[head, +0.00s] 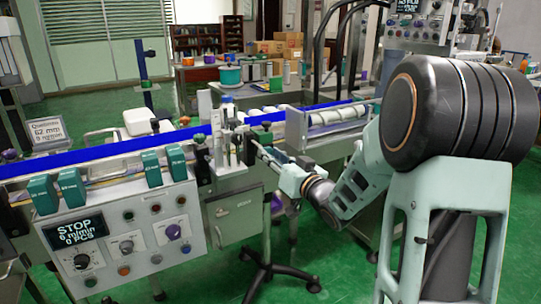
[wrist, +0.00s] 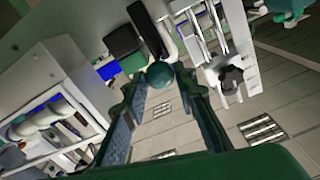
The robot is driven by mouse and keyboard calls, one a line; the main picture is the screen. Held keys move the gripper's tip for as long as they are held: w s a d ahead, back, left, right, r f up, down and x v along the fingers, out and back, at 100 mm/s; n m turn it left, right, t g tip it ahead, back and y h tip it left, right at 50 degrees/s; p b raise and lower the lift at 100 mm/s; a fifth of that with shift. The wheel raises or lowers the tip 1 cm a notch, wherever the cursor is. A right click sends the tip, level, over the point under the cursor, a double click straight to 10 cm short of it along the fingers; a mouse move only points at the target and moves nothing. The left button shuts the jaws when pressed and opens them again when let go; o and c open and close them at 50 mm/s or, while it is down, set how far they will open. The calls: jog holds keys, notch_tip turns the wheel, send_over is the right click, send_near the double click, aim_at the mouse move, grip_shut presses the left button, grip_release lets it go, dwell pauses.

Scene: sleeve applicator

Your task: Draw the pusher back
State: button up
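In the wrist view a round dark-teal knob (wrist: 160,74) sits between the tips of my gripper (wrist: 161,80). It seems to be the pusher's handle, joined to a dark rod beside a black block (wrist: 125,41). The fingers stand apart on either side of the knob, and I see no firm contact with it. In the head view my gripper (head: 264,154) reaches in from the right to the front of the applicator station (head: 232,148) on the conveyor. There the knob is hidden or too small to make out.
A control panel (head: 125,240) reading STOP stands at the front left. The conveyor's blue belt (head: 100,153) runs behind it. A tray of white rolls (head: 335,117) lies right of the station.

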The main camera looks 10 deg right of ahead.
jog(key=o, duration=0.4)
jog(key=shift+s, duration=0.15)
jog(key=shift+d, duration=0.1)
jog(key=v, duration=1.2)
